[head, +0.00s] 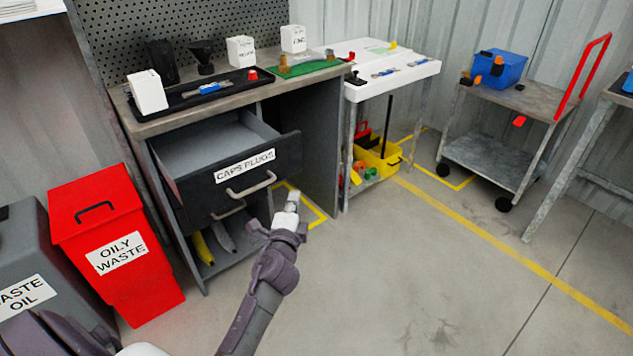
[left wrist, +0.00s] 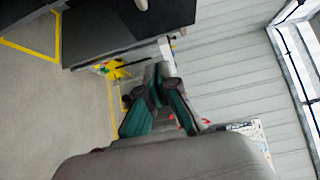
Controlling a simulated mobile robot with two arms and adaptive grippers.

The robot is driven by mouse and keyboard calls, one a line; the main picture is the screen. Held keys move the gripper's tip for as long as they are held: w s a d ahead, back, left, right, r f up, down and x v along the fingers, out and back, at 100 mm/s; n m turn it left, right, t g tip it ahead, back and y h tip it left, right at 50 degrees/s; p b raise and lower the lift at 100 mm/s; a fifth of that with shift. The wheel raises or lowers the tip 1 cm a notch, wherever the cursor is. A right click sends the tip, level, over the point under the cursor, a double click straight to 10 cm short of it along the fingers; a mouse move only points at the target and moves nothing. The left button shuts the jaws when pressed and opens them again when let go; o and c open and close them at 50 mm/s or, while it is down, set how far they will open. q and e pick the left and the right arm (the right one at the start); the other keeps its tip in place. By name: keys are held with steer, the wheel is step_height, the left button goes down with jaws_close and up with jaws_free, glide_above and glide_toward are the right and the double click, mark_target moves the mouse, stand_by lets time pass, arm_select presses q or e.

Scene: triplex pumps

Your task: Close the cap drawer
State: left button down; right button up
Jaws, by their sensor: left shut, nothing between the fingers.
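The cap drawer (head: 228,172), with a dark front labelled "CAPS PLUGS", stands pulled out of the grey workbench. Its inside looks empty where I see it. A light bar handle (head: 251,186) is on its front. My left gripper (head: 293,203) is in front of the bench, just right of and slightly below the handle, apart from it in the picture. In the left wrist view my left gripper (left wrist: 160,70) is shut and empty, with a dark panel (left wrist: 115,32) beyond it at the upper left. My right gripper is not in view.
A second handle shows below the drawer, above an open shelf with a yellow item (head: 203,249). A red oily waste bin (head: 118,245) stands left of the bench. A white table (head: 385,68) and a grey cart (head: 500,150) stand right. The floor at front right is clear.

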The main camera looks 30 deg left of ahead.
arm_select(q)
steer(key=b, duration=0.1)
glide_toward(291, 160)
steer(key=w+d, duration=0.1)
steer(key=w, duration=0.4)
steer(key=shift+w+a, duration=0.2)
steer(key=shift+a, duration=0.3)
steer(key=shift+w+a, duration=0.2)
steer(key=shift+a, duration=0.35)
steer(key=shift+w+a, duration=0.2)
steer(key=shift+a, duration=0.35)
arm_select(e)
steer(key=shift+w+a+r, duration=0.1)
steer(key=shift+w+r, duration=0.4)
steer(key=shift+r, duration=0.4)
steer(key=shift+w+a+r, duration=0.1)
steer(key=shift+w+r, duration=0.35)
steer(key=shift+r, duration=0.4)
arm_select(q)
steer(key=shift+a, duration=0.15)
